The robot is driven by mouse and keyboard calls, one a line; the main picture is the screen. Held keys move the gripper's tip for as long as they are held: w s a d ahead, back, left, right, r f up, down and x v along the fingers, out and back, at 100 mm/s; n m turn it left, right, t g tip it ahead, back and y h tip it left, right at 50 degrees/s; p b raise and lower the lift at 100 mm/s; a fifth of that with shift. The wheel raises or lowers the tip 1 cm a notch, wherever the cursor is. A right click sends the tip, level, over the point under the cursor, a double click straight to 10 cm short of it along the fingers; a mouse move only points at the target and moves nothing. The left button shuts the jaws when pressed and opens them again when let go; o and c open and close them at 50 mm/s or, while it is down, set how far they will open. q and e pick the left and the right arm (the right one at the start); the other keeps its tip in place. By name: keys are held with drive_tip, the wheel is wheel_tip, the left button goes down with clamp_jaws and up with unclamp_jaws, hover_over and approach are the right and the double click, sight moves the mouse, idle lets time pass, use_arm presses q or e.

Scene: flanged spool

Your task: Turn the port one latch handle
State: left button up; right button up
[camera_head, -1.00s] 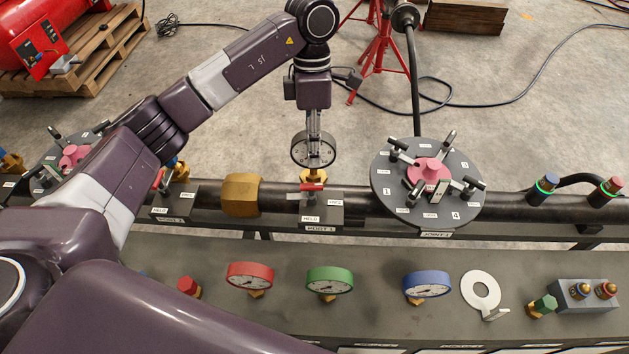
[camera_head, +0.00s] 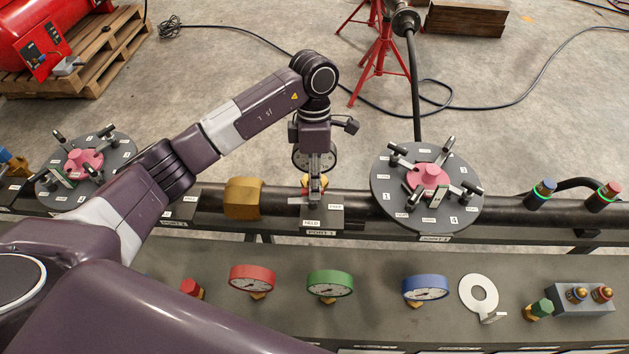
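My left gripper (camera_head: 315,198) points down at the port one block (camera_head: 335,218), its fingers at the latch. The red latch handle (camera_head: 305,182) is mostly hidden behind the fingers; only a little red shows beside them. I cannot tell whether the fingers grip it or only stand against it. The block carries a label at its front left that reads HELD and another at its right. A dial gauge on a brass fitting (camera_head: 336,183) stands right behind the gripper, partly covered. My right gripper is out of view.
A round flanged joint (camera_head: 382,205) with a pink hub and clamps stands close to the right. A brass collar (camera_head: 241,198) is on the pipe to the left. Red, green and blue gauges (camera_head: 427,287) stand on the front bench. A similar flange (camera_head: 115,160) is at far left.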

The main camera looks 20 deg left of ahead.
use_arm(q)
clamp_jaws()
drive_tip(key=shift+f+n+b, duration=0.1)
drive_tip(key=shift+n+b, duration=0.2)
drive_tip(key=shift+b, duration=0.1)
unclamp_jaws()
wheel_tip(320, 180, up, 12)
drive_tip(key=w+a, duration=0.1)
drive_tip(key=w, duration=0.1)
drive_tip(key=shift+a, duration=0.1)
idle(0.4)
